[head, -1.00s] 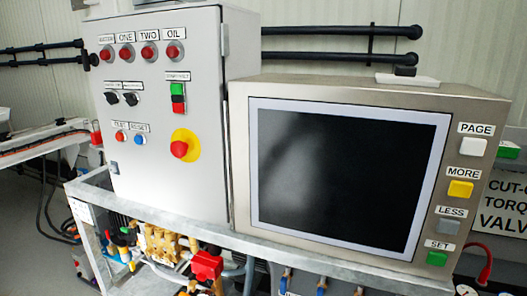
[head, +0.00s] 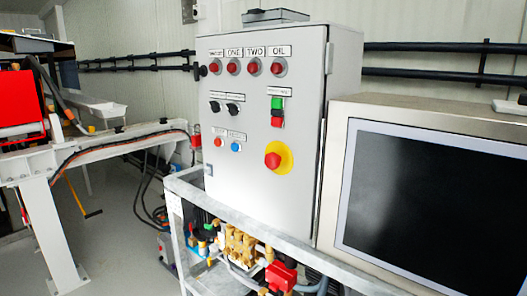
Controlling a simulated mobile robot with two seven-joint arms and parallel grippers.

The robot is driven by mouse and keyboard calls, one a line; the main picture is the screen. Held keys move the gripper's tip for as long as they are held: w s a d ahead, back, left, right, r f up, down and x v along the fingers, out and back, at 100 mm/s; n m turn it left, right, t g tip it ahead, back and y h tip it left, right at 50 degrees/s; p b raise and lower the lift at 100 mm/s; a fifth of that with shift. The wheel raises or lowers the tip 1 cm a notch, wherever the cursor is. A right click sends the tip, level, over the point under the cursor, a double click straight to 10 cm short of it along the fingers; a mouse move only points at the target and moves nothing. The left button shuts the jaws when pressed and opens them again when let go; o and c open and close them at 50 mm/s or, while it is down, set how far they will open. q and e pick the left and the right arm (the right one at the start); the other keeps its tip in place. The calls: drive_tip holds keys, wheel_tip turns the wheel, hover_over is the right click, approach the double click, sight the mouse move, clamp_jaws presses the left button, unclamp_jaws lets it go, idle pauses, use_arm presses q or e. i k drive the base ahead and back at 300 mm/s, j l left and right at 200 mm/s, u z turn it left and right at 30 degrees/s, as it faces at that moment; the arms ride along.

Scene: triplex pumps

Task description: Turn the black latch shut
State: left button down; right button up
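A grey control cabinet (head: 255,190) stands left of centre in the head view, with red lamps, black switches and a red stop button on its front. A small black latch-like part (head: 203,71) sticks out at the cabinet's upper left edge. Neither of my grippers is in view.
A metal-framed screen (head: 430,200) stands right of the cabinet on a steel frame (head: 300,252). Below are brass pump parts and a red block (head: 281,276). A white bench frame (head: 45,205) stands at left. Grey floor (head: 120,225) lies open between.

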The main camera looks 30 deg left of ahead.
sight(196, 65)
drive_tip(key=j+u, duration=0.2)
drive_tip(key=u, duration=0.2)
drive_tip(key=j+u, duration=0.15)
drive_tip(key=u, duration=0.25)
drive_tip(key=j+u, duration=0.15)
drive_tip(key=u, duration=0.25)
